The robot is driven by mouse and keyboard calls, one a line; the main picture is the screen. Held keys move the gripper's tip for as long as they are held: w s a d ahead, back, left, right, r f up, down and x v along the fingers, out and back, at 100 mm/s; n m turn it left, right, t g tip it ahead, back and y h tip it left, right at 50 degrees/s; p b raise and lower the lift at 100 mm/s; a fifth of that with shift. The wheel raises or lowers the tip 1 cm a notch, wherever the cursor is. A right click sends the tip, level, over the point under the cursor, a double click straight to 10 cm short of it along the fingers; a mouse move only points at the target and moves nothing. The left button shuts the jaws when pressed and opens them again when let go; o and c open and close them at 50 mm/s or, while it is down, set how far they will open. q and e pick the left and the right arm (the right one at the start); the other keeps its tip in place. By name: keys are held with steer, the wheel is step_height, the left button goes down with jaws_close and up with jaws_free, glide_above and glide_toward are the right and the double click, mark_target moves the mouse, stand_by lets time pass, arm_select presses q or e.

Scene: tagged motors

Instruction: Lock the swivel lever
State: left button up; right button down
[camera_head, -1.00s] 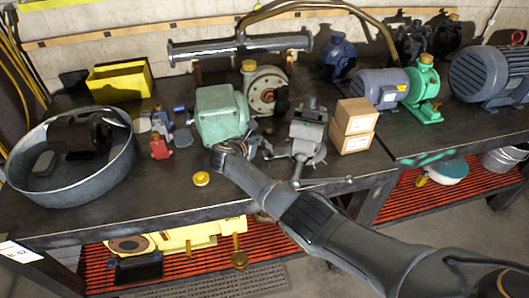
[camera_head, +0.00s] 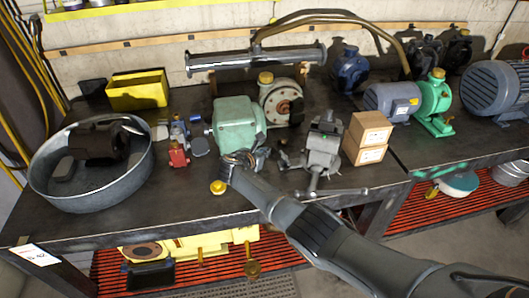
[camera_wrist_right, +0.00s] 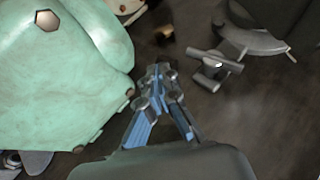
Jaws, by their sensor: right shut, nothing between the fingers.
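The grey bench vise (camera_head: 323,146) stands on the dark workbench, right of the green motor (camera_head: 240,124). In the right wrist view a small grey T-shaped lever (camera_wrist_right: 213,69) lies beside the curved vise base (camera_wrist_right: 262,40); I take it for the swivel lever. My right gripper (camera_head: 246,160) is low over the bench, between the green motor and the vise. In the right wrist view its blue-grey fingers (camera_wrist_right: 159,72) are together and empty, left of the lever and apart from it. My left gripper is not in view.
The green motor (camera_wrist_right: 62,75) is close on the gripper's left. Cardboard boxes (camera_head: 367,138) stand right of the vise. A yellow knob (camera_head: 218,187) lies near the front edge. A round metal tub (camera_head: 50,188) is at the left. The bench front (camera_head: 150,215) is clear.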

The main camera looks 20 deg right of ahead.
steer(key=a, duration=0.1)
steer(key=a+r, duration=0.1)
steer(key=a, duration=0.1)
steer(key=a+b, duration=0.1)
steer(key=shift+s+a+r, duration=0.25)
steer(key=shift+a+r, duration=0.1)
steer(key=shift+a, duration=0.05)
steer(key=shift+a+r, duration=0.2)
steer(key=shift+r, duration=0.05)
steer(key=shift+s+a+r+b, duration=0.1)
steer(key=shift+a+r+b, duration=0.45)
steer(key=shift+a, duration=0.3)
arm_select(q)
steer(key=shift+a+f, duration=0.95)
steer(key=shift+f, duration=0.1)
arm_select(e)
steer(key=shift+s+a+r, duration=0.1)
steer(key=shift+a+r, duration=0.25)
steer(key=shift+a, duration=0.3)
steer(key=shift+s+a+r, duration=0.1)
steer(key=shift+a+r, duration=0.25)
steer(key=shift+a, duration=0.25)
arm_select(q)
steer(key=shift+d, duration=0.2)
